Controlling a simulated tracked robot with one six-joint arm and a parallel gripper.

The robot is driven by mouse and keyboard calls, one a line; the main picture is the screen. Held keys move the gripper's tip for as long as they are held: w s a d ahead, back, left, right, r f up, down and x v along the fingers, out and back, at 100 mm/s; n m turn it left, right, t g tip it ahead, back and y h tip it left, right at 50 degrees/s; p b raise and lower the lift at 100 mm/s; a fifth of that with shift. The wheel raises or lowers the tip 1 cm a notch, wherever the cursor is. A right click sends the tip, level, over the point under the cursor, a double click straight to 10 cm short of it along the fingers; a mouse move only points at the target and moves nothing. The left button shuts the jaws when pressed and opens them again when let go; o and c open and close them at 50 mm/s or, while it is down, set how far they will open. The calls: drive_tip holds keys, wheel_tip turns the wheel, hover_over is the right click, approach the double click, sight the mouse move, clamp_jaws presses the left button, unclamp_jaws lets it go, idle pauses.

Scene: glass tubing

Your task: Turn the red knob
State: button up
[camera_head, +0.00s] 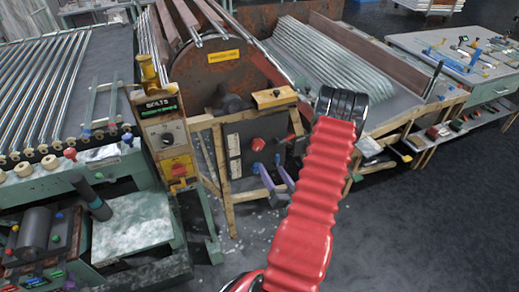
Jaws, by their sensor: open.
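A round red knob (258,144) sits on the front of a dark panel below the large rusty drum, near the middle of the view. My gripper (268,162) has two purple fingers, apart, with nothing seen between them. Its tips are just below and slightly right of this knob in the picture; I cannot tell the gap in depth. Part of the gripper and wrist is hidden behind my red ribbed arm. Another red knob (178,169) is on a yellow switch plate, below a green display, to the left.
A wooden frame (228,180) stands around the panel, with a yellowish block (275,97) on top. A table with glass tubes (60,85) is on the left. A workbench (455,55) is at the back right. The dark floor at right is clear.

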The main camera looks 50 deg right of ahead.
sight(258, 147)
drive_tip(key=n, duration=0.5)
drive_tip(key=shift+n, duration=0.3)
drive_tip(key=x, duration=1.3)
drive_tip(key=shift+w+d, duration=0.15)
drive_tip(key=shift+w, duration=0.2)
drive_tip(key=shift+c, duration=0.5)
drive_tip(key=c, duration=1)
